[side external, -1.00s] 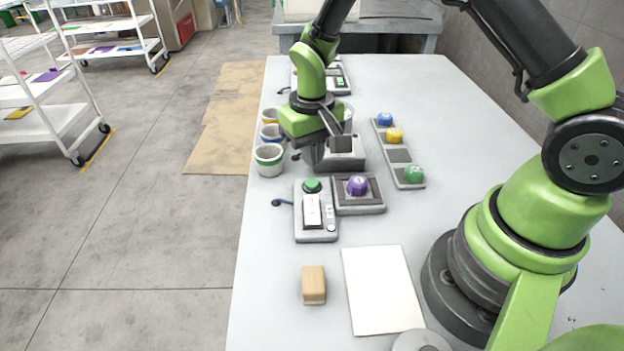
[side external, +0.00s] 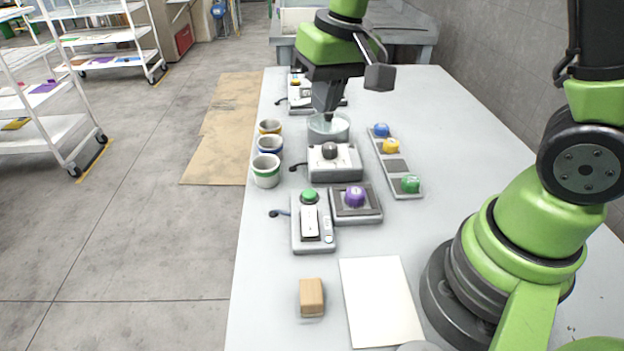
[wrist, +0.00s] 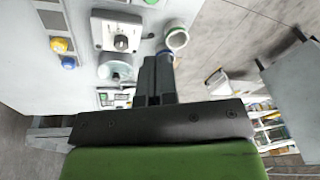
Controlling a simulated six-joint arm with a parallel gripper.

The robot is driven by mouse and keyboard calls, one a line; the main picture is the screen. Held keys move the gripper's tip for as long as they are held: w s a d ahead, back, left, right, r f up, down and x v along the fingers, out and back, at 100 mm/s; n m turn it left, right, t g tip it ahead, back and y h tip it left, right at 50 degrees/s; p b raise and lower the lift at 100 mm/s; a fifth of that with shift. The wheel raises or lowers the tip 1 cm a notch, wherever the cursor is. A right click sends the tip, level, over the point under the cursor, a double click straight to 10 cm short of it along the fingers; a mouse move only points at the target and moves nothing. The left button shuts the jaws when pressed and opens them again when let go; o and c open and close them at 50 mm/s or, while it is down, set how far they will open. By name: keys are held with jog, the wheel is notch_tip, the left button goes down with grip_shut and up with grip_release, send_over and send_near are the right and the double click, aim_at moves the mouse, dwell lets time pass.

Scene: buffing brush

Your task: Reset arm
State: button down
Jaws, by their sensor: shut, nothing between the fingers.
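My gripper (side external: 328,112) is raised above the table, over the clear round bowl (side external: 329,126) in the side view. Its fingers are shut and empty, and they also show together in the wrist view (wrist: 155,75). In front of the bowl is a white block-shaped station with a dark round knob (side external: 330,151) on top. A purple knob (side external: 355,195) sits on a grey square tray (side external: 372,218). Beside it is a grey box with a green button (side external: 309,195).
A grey rack (side external: 411,176) on the right holds blue, yellow and green knobs. Three cups with yellow, blue and green bands (side external: 265,172) line the left edge. A wooden block (side external: 311,297) and white sheet (side external: 381,302) lie in front. The table's right side is fairly clear.

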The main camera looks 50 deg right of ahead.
jog(key=s+r+t, duration=0.2)
jog(key=s+r, duration=0.3)
jog(key=s, duration=0.2)
jog(key=s+a+r+t+y, duration=0.1)
jog(key=s+r, duration=0.3)
jog(key=s, duration=0.4)
jog(key=shift+r+t, duration=0.4)
jog(key=shift+t, duration=0.5)
